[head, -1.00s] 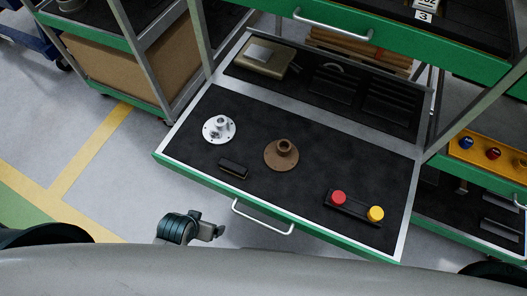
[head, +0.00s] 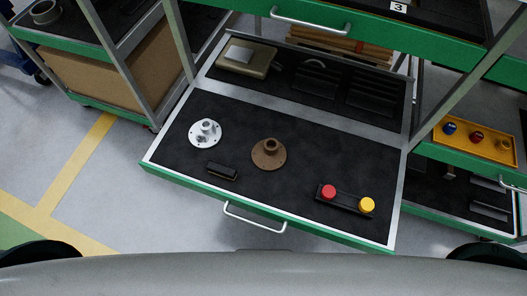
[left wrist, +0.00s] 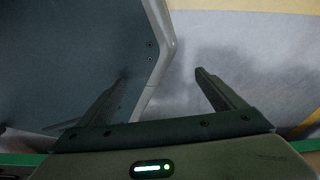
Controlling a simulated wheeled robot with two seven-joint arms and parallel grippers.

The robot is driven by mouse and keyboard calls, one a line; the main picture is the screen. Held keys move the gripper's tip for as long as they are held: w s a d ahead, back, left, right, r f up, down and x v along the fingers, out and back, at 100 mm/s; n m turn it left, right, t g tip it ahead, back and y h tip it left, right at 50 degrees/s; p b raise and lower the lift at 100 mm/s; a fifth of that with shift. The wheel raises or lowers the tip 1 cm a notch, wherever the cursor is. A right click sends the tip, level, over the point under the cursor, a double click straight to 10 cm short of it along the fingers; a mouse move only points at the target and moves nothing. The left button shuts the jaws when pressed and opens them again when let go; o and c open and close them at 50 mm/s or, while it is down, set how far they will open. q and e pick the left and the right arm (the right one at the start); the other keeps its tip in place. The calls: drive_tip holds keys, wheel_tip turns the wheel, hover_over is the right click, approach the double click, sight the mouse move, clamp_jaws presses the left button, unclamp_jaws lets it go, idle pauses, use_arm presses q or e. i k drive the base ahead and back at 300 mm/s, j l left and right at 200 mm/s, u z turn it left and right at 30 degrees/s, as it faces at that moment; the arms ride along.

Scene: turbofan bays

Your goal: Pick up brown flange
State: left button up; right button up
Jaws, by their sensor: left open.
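The brown flange (head: 268,154) lies flat, hub up, near the middle of the open drawer (head: 300,175) in the head view. A silver flange (head: 205,133) lies to its left, apart from it. My left gripper (left wrist: 160,90) shows only in the left wrist view, its two fingers spread apart with nothing between them. The flange does not show in that view. Neither gripper is in the head view.
A small black block (head: 222,171) lies in front of the flanges. A black holder with a red button (head: 328,191) and a yellow button (head: 367,205) sits at the drawer's right. The drawer handle (head: 254,218) sticks out in front. An upper green drawer (head: 350,32) overhangs the back.

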sight(269, 155)
drive_tip(key=k+j, duration=0.15)
drive_tip(key=j, duration=0.25)
drive_tip(key=k+j, duration=0.2)
drive_tip(key=j, duration=0.2)
drive_tip(key=k+j+z, duration=0.1)
drive_tip(key=j, duration=0.35)
drive_tip(key=k+j, duration=0.2)
drive_tip(key=j, duration=0.2)
drive_tip(key=k+j+z, duration=0.1)
drive_tip(key=j, duration=0.3)
drive_tip(key=k+j, duration=0.3)
